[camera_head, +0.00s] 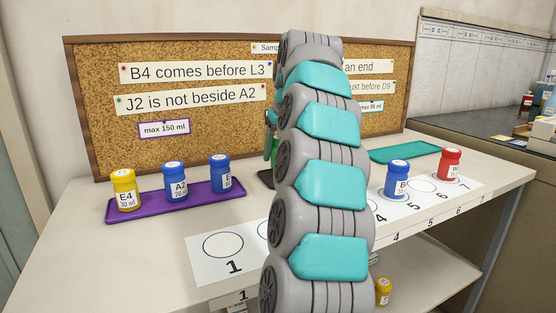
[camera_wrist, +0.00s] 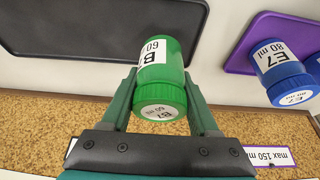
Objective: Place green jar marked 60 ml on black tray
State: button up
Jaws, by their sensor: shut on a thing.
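The green jar (camera_wrist: 162,65) is between the two fingers of my gripper (camera_wrist: 160,92) in the wrist view. Its label reads 60 ml, and its lid faces the camera. My gripper is shut on it. The black tray (camera_wrist: 70,30) lies on the bench at the upper left of the wrist view, and the jar overlaps its right edge in the picture. I cannot tell whether the jar touches the tray. In the head view my arm hides most of the gripper, the jar and the black tray.
A purple tray (camera_head: 150,212) holds yellow jar E4 (camera_head: 124,190), blue jar A2 (camera_head: 175,182) and another blue jar (camera_head: 220,174). A numbered strip (camera_head: 205,264) holds a blue jar (camera_head: 397,180) and a red jar (camera_head: 449,164). A green tray (camera_head: 405,151) looks empty. A corkboard (camera_head: 190,155) stands behind.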

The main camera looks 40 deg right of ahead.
jog(key=shift+f, duration=1.25)
jog(key=shift+f, duration=0.15)
jog(key=o, duration=1.4)
jog(key=shift+p+v, duration=1)
jog(key=shift+v, duration=5.1)
jog(key=shift+a, duration=0.1)
